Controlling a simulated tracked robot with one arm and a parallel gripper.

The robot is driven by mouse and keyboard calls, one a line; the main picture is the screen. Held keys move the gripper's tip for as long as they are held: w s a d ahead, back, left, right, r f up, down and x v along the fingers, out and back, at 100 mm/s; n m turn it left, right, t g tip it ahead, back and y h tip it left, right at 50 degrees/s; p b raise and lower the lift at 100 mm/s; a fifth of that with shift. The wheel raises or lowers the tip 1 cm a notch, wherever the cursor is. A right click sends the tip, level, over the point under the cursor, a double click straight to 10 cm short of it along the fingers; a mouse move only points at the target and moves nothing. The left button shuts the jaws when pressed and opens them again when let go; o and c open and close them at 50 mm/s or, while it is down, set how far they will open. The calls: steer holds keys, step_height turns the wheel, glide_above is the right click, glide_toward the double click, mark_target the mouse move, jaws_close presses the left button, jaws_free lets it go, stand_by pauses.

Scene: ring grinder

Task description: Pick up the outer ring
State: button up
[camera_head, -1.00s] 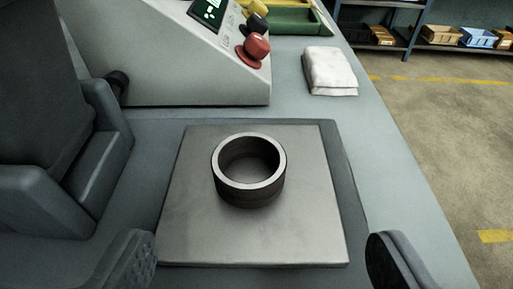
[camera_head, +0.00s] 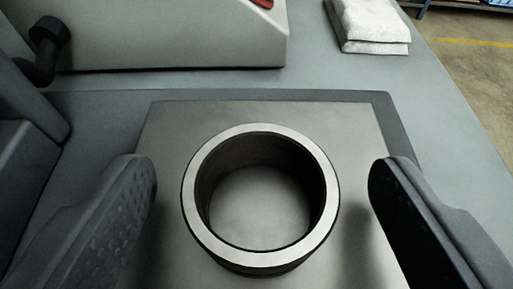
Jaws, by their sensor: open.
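The outer ring (camera_head: 205,231) is a dark steel ring with a bright flat top rim. It lies flat on a square grey metal plate (camera_head: 160,135), and the plate shows through its hole. My gripper (camera_head: 262,178) is open, with one padded finger to the left of the ring and the other to the right. Neither finger touches the ring in this view, and there is a gap on each side. The lower outer wall of the ring is mostly hidden below its rim.
The plate lies on a darker mat (camera_head: 398,130) on a grey bench (camera_head: 335,72). A light grey machine housing (camera_head: 170,38) with a black knob (camera_head: 47,35) at its left stands behind. A folded white cloth (camera_head: 370,25) lies at the back right. The floor shows at the far right.

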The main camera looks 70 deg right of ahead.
steer(key=shift+d, duration=0.2)
steer(key=shift+c, duration=0.3)
steer(key=c, duration=1.2)
steer(key=shift+o, duration=0.2)
steer(key=shift+w, duration=0.1)
